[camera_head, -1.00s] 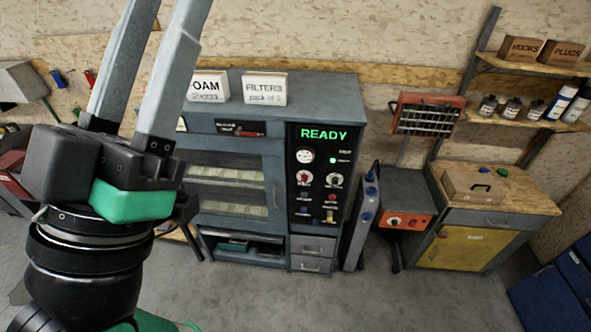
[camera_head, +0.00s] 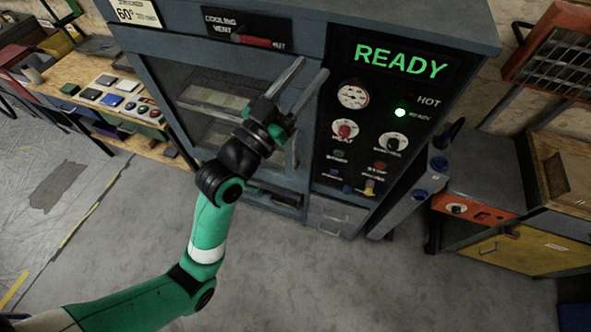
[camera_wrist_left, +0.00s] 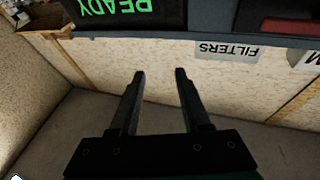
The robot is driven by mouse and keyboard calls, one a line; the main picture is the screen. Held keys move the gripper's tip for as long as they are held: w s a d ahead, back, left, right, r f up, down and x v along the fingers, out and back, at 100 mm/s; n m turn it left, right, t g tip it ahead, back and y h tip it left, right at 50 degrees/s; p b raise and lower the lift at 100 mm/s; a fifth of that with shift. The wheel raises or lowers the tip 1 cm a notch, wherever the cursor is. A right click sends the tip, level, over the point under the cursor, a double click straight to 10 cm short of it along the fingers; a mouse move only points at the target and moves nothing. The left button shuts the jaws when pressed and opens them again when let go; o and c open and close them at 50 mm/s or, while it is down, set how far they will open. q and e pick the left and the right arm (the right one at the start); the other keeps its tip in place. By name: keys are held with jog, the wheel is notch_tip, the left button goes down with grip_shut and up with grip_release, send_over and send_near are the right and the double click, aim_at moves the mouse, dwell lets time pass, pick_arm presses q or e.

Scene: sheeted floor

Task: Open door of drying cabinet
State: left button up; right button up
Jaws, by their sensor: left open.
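The drying cabinet (camera_head: 425,30) is a grey box with a black control panel showing READY in green. Its door (camera_head: 165,75), with a dark window showing trays inside, is on the left and looks closed. A vertical bar handle (camera_head: 292,152) is at the door's right edge, partly hidden by my gripper. My left gripper (camera_head: 313,67) is open and empty, in front of the door's right edge, with its fingers pointing up and right. In the left wrist view its open fingers (camera_wrist_left: 160,74) have nothing between them, and the READY panel (camera_wrist_left: 125,10) appears upside down.
A cooling vent lever (camera_head: 252,40) sits above the door. A grey post (camera_head: 425,185) and an orange-fronted unit (camera_head: 475,212) stand right of the cabinet. A wooden bench (camera_head: 75,80) with small items is at left. The floor in front is clear.

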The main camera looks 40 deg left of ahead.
pick_arm(q)
jog(key=s+a+f+n+g+y+b, duration=0.15)
jog(key=f+b, duration=0.25)
jog(key=f, duration=0.8)
jog(key=a+f+g+b, duration=0.1)
jog(key=a+f+b, duration=0.2)
jog(key=f, duration=1)
jog(key=g+y+b, duration=0.1)
jog(key=g+b, duration=0.1)
jog(key=b, duration=0.3)
send_near(294, 152)
jog(key=b+x, duration=0.1)
jog(key=x, duration=0.9)
jog(key=shift+w+a+n+b, duration=0.2)
jog(key=shift+w+n+b, duration=0.1)
jog(key=shift+n+b, duration=0.15)
pick_arm(e)
notch_tip(294, 152, down, 18)
pick_arm(q)
jog(key=shift+f, duration=0.1)
jog(key=shift+c, duration=0.2)
pick_arm(e)
jog(key=shift+w, duration=0.1)
pick_arm(q)
grip_shut()
